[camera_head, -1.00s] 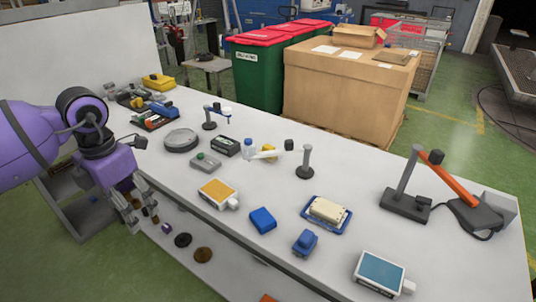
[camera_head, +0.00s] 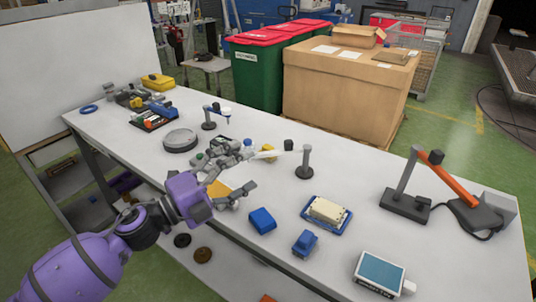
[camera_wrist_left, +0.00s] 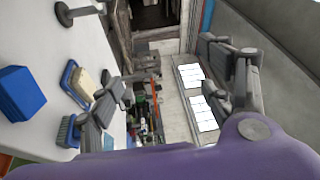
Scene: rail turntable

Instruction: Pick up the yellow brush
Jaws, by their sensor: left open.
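A small yellow thing (camera_head: 268,154), probably the yellow brush, lies on the white table in the head view. It is partly hidden by a white piece in front of it, and its shape is too small to make out. My left gripper (camera_head: 247,171) is open and empty, reaching over the table just left of and nearer than the yellow thing, apart from it. In the left wrist view my open fingers (camera_wrist_left: 160,72) point sideways with nothing between them. I cannot make out the yellow thing there.
A yellow-topped white block (camera_head: 219,189) lies partly under my gripper. A blue block (camera_head: 262,220), a blue brush-like piece (camera_head: 305,242), a blue tray (camera_head: 342,223) with a cream block, and a grey post (camera_head: 305,160) stand to the right.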

